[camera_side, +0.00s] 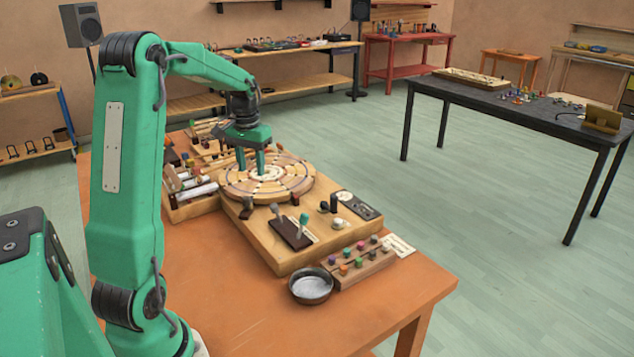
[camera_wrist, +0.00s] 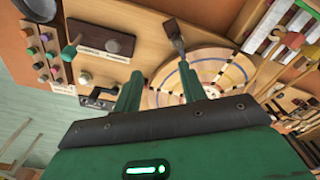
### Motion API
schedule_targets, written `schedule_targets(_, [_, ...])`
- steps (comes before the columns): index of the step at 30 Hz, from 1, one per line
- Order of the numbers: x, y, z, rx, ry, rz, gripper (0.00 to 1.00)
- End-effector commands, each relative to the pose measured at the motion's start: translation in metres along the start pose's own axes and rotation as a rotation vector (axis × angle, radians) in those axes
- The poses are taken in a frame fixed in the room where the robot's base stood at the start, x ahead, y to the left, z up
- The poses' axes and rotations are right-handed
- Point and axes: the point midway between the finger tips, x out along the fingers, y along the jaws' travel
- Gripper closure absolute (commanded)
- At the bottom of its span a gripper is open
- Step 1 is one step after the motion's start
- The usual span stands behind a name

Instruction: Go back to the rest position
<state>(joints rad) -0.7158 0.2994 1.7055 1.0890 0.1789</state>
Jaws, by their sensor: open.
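My gripper (camera_side: 251,164) is green and points down over the round wooden disc (camera_side: 300,187) with ring markings. Its two fingers are apart with nothing between them. In the wrist view my gripper (camera_wrist: 158,95) shows two spread green fingers in front of the disc (camera_wrist: 235,68). I cannot tell whether the fingertips touch the disc. The disc sits on a wooden board (camera_side: 262,243) on the orange table (camera_side: 210,290).
On the board stand a dark plate with levers (camera_side: 291,233) and a dark panel (camera_side: 357,205). A peg block (camera_side: 358,262) and a metal bowl (camera_side: 311,286) lie in front. Mallets and tubes (camera_side: 197,190) crowd the left. The table's front left is clear.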

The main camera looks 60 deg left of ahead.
Motion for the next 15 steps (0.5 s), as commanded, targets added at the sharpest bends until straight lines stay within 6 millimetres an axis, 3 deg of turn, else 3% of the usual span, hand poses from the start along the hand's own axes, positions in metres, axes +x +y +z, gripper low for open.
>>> schedule_targets(6, [-0.033,0.052,0.026,0.085,0.069,-0.002,0.59])
schedule_targets(15, [-0.065,0.113,0.078,0.198,0.166,0.010,0.59])
